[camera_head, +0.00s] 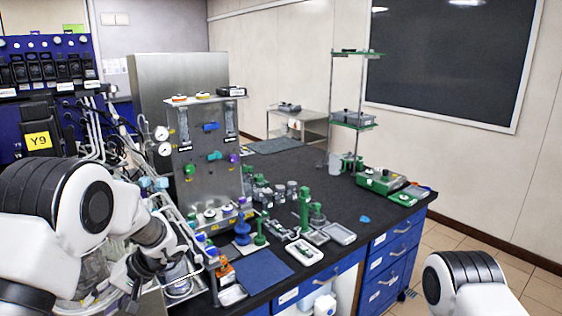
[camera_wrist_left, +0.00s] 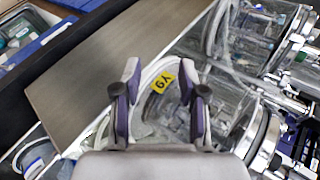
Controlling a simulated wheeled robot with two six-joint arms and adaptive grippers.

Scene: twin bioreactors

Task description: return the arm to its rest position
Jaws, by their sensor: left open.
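My left arm (camera_head: 115,215) comes in from the left in the head view. Its gripper (camera_head: 135,272) points down beside the bioreactor glassware at the bench's left end. In the left wrist view the left gripper (camera_wrist_left: 158,78) is open, with its two purple-and-grey fingers apart and nothing between them. Beyond the fingers are a clear glass vessel (camera_wrist_left: 225,100), pale looped tubing and a yellow Y9 tag (camera_wrist_left: 163,82). Only a white and black link of my right arm (camera_head: 465,280) shows at the lower right; its gripper is out of frame.
A black bench (camera_head: 340,205) carries green stands, small bottles and a blue mat (camera_head: 262,270). A steel panel (camera_head: 205,150) with gauges and valves stands behind the left arm. A blue rack (camera_head: 45,65) is at the far left.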

